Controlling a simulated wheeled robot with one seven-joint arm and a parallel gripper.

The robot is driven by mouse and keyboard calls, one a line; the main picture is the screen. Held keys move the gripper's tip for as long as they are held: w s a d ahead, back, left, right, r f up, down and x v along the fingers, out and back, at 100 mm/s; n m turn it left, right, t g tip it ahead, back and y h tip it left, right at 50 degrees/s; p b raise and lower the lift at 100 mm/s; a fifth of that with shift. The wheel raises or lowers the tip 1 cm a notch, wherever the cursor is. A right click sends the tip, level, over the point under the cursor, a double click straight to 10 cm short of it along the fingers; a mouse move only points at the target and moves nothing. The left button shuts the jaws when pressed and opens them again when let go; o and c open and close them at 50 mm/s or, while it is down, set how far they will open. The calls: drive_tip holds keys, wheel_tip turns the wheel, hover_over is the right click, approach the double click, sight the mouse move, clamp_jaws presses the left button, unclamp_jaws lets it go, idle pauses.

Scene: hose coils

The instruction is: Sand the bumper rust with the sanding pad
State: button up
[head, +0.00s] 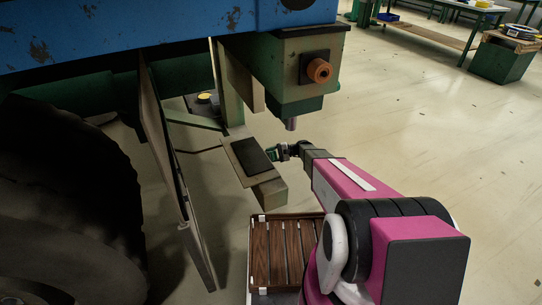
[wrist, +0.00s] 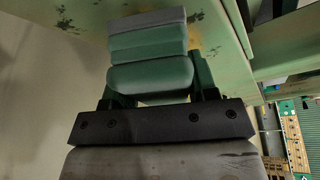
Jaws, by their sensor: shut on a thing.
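My gripper (head: 283,152) is low under the green chassis end. In the wrist view my gripper (wrist: 150,85) is shut on the sanding pad (wrist: 148,45), a block with a grey face and green body. A pale green metal surface (wrist: 225,25), seemingly the bumper, lies beyond the pad, with dark rust-like patches (wrist: 65,18) at left and more beside the pad at right. Whether the pad touches this surface cannot be told. In the head view the pad is too small to make out clearly.
A blue, chipped vehicle body (head: 130,25) hangs overhead, with a large black tyre (head: 70,190) at left. An upright panel (head: 170,150) and a dark-topped step (head: 252,155) stand close to my gripper. An orange knob (head: 319,70) sticks out above.

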drive_tip(key=s+d, duration=0.3)
drive_tip(key=s, duration=0.6)
drive_tip(key=shift+d, duration=0.4)
idle(0.4)
drive_tip(key=shift+s+a, duration=0.4)
drive_tip(key=shift+a, duration=0.45)
idle(1.5)
drive_tip(key=shift+w, duration=0.1)
drive_tip(key=shift+w+a, duration=0.35)
drive_tip(key=shift+w, duration=0.4)
drive_tip(key=shift+w+a, duration=0.3)
drive_tip(key=shift+w, duration=0.45)
drive_tip(key=shift+w+a, duration=0.35)
drive_tip(key=shift+w, duration=0.4)
drive_tip(key=shift+w+a, duration=0.35)
drive_tip(key=shift+w, duration=0.4)
drive_tip(key=shift+w+a, duration=0.3)
drive_tip(key=shift+w, duration=0.5)
drive_tip(key=shift+w+a, duration=0.35)
drive_tip(key=shift+w, duration=0.4)
drive_tip(key=shift+w, duration=0.1)
drive_tip(key=shift+w+a, duration=0.3)
drive_tip(key=shift+w, duration=0.45)
drive_tip(key=shift+w+a, duration=0.35)
drive_tip(key=shift+w, duration=0.35)
drive_tip(key=shift+w+a, duration=0.3)
drive_tip(key=shift+w, duration=0.45)
